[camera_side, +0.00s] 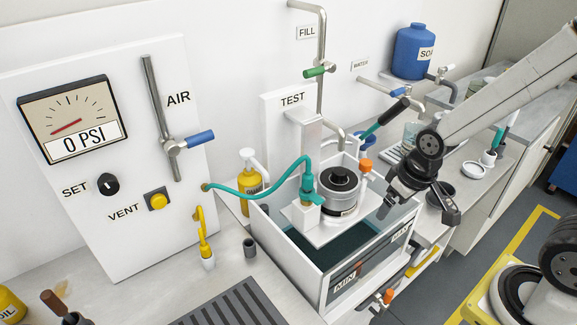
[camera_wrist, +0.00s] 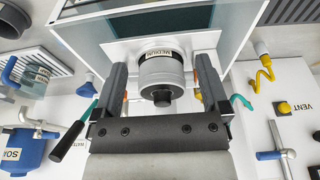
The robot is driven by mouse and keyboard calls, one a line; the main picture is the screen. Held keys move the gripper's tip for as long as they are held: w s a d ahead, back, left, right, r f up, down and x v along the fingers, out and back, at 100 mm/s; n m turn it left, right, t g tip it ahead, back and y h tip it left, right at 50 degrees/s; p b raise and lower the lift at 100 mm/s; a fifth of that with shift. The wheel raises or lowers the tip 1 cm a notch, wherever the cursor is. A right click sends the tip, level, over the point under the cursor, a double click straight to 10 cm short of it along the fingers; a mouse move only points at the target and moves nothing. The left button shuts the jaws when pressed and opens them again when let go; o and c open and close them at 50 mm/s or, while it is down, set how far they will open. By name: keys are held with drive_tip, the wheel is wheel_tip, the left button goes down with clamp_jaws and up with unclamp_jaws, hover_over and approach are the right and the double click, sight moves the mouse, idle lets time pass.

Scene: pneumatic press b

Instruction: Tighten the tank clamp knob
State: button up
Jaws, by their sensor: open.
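An orange knob (camera_side: 365,165) stands at the tank's back rim in the side view. Another orange knob (camera_side: 388,296) is low at its front right; I cannot tell which is the clamp knob. The white-framed tank (camera_side: 300,262) carries a plate with a grey cylinder (camera_side: 342,198) with a black top. The cylinder, labelled MEDIUM, also shows in the wrist view (camera_wrist: 162,74). My gripper (camera_side: 418,212) is open and empty, right of the cylinder and apart from it. In the wrist view, the cylinder appears between my open fingers (camera_wrist: 163,95).
A teal hose (camera_side: 255,187) runs from the panel to a fitting on the plate. A black-handled tool (camera_side: 385,117) stands behind the tank. A yellow bottle (camera_side: 250,178) is left of it. The gauge (camera_side: 72,115) reads 0 PSI. A FILL pipe (camera_side: 320,95) rises behind the tank.

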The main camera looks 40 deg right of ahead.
drive_tip(key=shift+c, duration=0.6)
wheel_tip(320, 180, up, 2)
drive_tip(key=n+g, duration=0.3)
drive_tip(key=n, duration=0.8)
hover_over(366, 161)
drive_tip(key=shift+r, duration=0.1)
drive_tip(key=shift+f, duration=3.9)
